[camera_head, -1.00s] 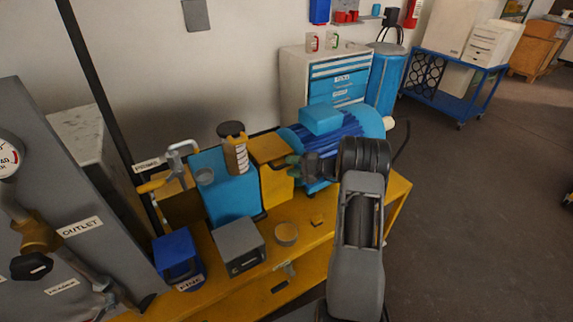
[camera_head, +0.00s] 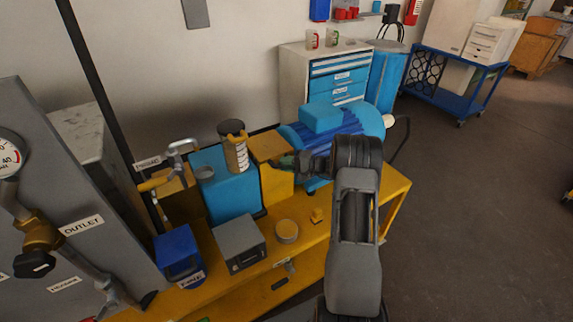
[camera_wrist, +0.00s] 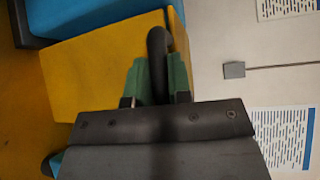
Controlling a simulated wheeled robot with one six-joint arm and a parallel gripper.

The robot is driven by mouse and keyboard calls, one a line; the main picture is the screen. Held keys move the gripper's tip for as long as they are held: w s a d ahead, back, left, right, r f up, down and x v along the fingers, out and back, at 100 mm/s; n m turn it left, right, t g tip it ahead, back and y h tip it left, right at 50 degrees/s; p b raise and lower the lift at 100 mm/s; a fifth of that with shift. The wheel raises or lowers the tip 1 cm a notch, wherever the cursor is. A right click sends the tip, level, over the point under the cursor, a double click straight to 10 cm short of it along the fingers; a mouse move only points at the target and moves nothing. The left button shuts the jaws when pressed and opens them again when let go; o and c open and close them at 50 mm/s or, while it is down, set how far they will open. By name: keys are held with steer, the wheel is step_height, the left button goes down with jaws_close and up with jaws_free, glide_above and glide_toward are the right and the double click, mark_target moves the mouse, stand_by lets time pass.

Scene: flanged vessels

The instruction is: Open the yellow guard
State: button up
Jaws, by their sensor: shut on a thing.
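The yellow guard (camera_head: 277,180) is a box-shaped cover on the yellow bench, between a blue block and the ribbed blue motor. It stands upright, with its top face level. My gripper (camera_head: 288,161) reaches it from the right, at its motor side. In the wrist view the guard (camera_wrist: 90,75) fills the left and middle. A black bar-like handle (camera_wrist: 157,45) runs along its right edge. The green fingertips of my gripper (camera_wrist: 158,80) are on both sides of this handle and shut on it. The handle's far end and the guard's motor-side face are hidden in the head view.
The blue motor (camera_head: 325,145) stands close behind my wrist. The blue block (camera_head: 230,190) with a clear jar (camera_head: 234,148) stands left of the guard. A grey box (camera_head: 240,242) and a round tin (camera_head: 287,231) sit in front. Open floor lies to the right.

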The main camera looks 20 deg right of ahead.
jaws_close()
